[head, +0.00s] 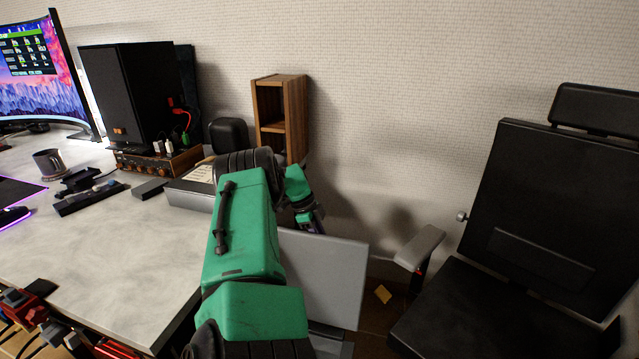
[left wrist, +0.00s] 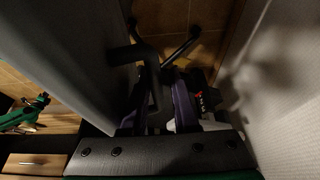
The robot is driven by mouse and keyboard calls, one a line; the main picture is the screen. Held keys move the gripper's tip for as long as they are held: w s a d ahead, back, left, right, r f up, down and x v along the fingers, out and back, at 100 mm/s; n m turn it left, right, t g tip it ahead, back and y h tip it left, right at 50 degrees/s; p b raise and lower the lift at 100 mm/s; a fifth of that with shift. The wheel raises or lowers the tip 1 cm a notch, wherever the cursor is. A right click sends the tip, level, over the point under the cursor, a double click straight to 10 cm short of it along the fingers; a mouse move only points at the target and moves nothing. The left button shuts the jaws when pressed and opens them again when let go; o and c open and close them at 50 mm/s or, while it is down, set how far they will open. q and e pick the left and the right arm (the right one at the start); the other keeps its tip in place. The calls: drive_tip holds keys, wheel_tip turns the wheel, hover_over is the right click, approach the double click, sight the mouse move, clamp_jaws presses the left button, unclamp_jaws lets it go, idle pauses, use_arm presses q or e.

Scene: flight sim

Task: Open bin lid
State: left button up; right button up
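A flat grey panel (head: 335,280), which looks like the bin lid, stands tilted beside the desk. Below it a grey edge shows; the rest of the bin is hidden by my arm. My left arm reaches over with its gripper (head: 311,220) behind the panel's top edge, on the wall side. In the left wrist view the panel (left wrist: 65,60) fills the upper left. The purple fingers of my left gripper (left wrist: 158,105) look spread, with a black bent bar (left wrist: 152,65) in front of them; I cannot tell whether they touch it. My right gripper is not clearly in view.
The desk (head: 110,240) at left holds a speaker (head: 130,95), a mug (head: 48,163) and small devices. A wooden shelf (head: 280,110) stands by the wall. A black office chair (head: 540,220) is close at right.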

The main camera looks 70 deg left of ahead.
use_arm(q)
drive_tip(key=p+v, duration=0.3)
drive_tip(key=v, duration=1.1)
drive_tip(key=shift+r+p, duration=0.3)
use_arm(e)
drive_tip(key=s+d+f, duration=0.1)
drive_tip(key=s, duration=0.6)
drive_tip(key=shift+s+d+f, duration=0.35)
